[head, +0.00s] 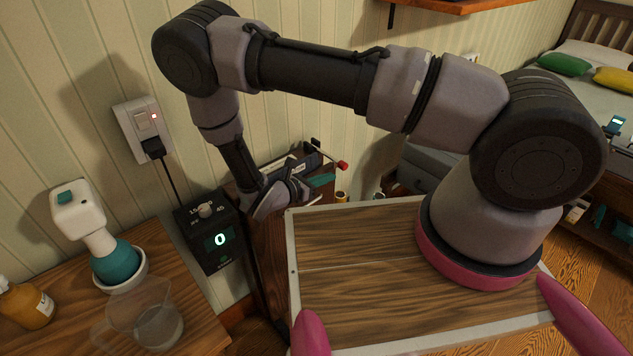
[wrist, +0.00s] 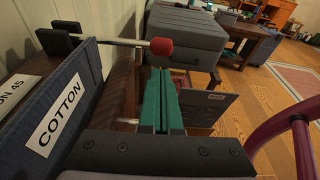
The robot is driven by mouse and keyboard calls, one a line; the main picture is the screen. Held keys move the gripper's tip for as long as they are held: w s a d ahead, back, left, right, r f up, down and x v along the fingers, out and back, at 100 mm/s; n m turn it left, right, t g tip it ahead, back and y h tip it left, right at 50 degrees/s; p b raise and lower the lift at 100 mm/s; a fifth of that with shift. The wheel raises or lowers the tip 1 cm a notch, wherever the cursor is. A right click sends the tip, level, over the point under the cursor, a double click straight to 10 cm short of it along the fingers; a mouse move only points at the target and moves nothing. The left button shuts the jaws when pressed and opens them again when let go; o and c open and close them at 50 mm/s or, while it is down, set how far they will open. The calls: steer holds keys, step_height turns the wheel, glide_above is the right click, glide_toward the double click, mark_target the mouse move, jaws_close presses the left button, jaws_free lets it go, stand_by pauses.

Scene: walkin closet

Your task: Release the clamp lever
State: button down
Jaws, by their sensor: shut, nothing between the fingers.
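The clamp lever is a thin metal rod with a red knob (wrist: 161,46) at its end. In the wrist view the rod runs left from the knob to a black bracket (wrist: 56,40). The red knob also shows in the head view (head: 342,165), beside my gripper. My gripper (wrist: 161,72) has its teal fingers shut together with nothing between them. The knob appears just past the fingertips; I cannot tell whether they touch. In the head view the fingertips (head: 322,180) show only partly behind my wrist.
A dark blue piece labelled COTTON (wrist: 62,115) stands close left of my fingers. A grey case (wrist: 188,38) lies beyond the knob. In the head view, a black control box (head: 212,235) showing 0 hangs on the wall, left of my gripper.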

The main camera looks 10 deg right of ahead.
steer(key=shift+x, duration=1.5)
steer(key=shift+r, duration=0.1)
